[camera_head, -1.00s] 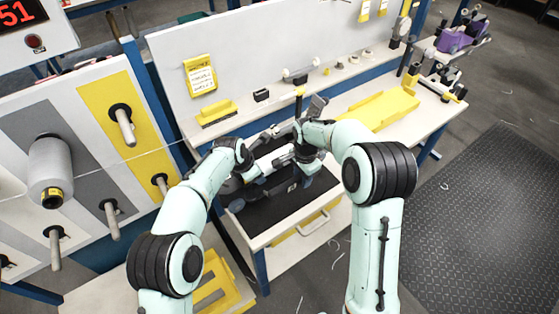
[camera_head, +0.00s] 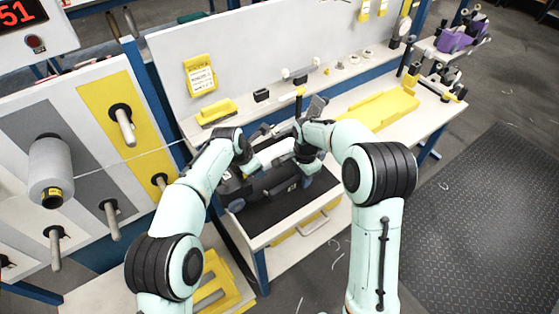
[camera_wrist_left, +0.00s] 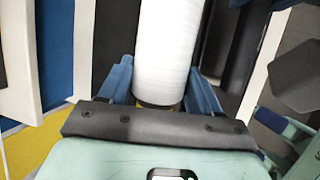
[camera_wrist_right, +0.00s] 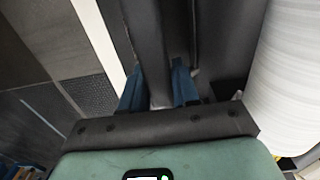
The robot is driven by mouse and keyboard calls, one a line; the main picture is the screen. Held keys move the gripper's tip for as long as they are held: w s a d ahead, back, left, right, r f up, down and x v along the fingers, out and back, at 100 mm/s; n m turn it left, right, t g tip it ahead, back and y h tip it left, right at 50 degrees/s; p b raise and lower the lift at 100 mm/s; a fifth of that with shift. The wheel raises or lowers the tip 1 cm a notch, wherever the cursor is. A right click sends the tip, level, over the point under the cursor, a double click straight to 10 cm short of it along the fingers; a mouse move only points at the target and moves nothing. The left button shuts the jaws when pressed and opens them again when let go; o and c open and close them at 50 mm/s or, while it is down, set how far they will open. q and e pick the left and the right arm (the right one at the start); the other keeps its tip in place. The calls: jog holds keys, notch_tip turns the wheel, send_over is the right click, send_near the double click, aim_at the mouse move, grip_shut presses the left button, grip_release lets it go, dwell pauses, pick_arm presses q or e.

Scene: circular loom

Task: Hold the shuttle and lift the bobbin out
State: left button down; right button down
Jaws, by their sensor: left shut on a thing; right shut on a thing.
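The white bobbin (camera_head: 274,153) shows partly between my two arms in the head view. In the left wrist view the bobbin (camera_wrist_left: 164,45) lies between the blue fingers of my left gripper (camera_wrist_left: 162,82), which is shut on it. The dark shuttle (camera_head: 285,186) lies below the bobbin over the black mat. My right gripper (camera_wrist_right: 158,88) is shut on a dark grey bar of the shuttle (camera_wrist_right: 147,40). The bobbin (camera_wrist_right: 292,85) stands at the right of that view, apart from the right fingers. My wrists hide much of both grips in the head view.
The black mat (camera_head: 262,228) covers the near part of the white bench. A yellow tray (camera_head: 378,108) and small parts lie along the bench at the back. A rack with a grey thread cone (camera_head: 50,168) and pegs stands at left, with a thread running towards the bench.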

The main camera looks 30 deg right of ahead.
pick_arm(q)
jog(key=shift+r, duration=4.4)
pick_arm(e)
jog(key=shift+s+a+f, duration=0.1)
jog(key=shift+s+f, duration=0.1)
jog(key=shift+f, duration=0.1)
jog(key=c, duration=0.9)
grip_release()
pick_arm(q)
jog(key=shift+w+f, duration=0.1)
pick_arm(e)
jog(key=shift+o, duration=0.7)
jog(key=shift+w, duration=0.15)
jog(key=shift+r, duration=0.1)
jog(key=shift+r, duration=0.1)
jog(key=shift+w+r, duration=0.1)
jog(key=shift+r, duration=0.2)
notch_tip(320, 180, up, 11)
